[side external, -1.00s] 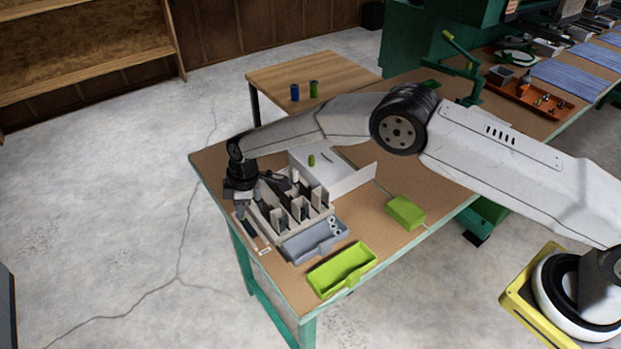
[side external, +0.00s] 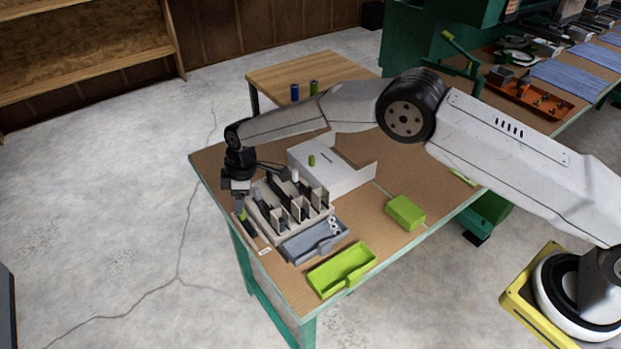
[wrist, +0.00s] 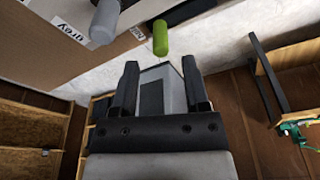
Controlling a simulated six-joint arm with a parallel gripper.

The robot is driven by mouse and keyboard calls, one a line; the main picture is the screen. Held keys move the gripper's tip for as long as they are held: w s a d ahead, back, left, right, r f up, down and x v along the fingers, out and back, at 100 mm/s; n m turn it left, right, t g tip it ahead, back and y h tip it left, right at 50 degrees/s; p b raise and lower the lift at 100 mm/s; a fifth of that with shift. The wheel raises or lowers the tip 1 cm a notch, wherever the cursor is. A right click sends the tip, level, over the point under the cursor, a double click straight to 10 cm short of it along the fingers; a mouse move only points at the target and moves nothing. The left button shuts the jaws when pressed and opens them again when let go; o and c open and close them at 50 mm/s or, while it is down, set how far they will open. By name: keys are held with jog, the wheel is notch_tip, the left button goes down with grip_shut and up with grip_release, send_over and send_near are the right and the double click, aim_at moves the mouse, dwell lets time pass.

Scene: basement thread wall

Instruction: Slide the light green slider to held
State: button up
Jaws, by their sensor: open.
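The light green slider (wrist: 160,38) is a short rounded knob in the wrist view, just beyond my fingertips and roughly centred between them. In the side view the slider (side external: 242,215) shows as a small green patch right below my gripper (side external: 238,199), at the left end of a dark slot on the table's left edge. My gripper also shows in the wrist view (wrist: 160,70), its two dark fingers apart with nothing between them. A small label (wrist: 138,32) beside the slider is partly cut off and hard to read. Contact between fingers and slider cannot be told.
A grey knob (wrist: 105,22) sits near a "grey" label (wrist: 70,32). A divided rack (side external: 288,208) stands close right of my gripper.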

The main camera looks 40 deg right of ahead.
jog(key=shift+r, duration=1.55)
jog(key=shift+r, duration=0.1)
jog(key=shift+r, duration=1.9)
jog(key=shift+d, duration=0.1)
jog(key=shift+c, duration=0.2)
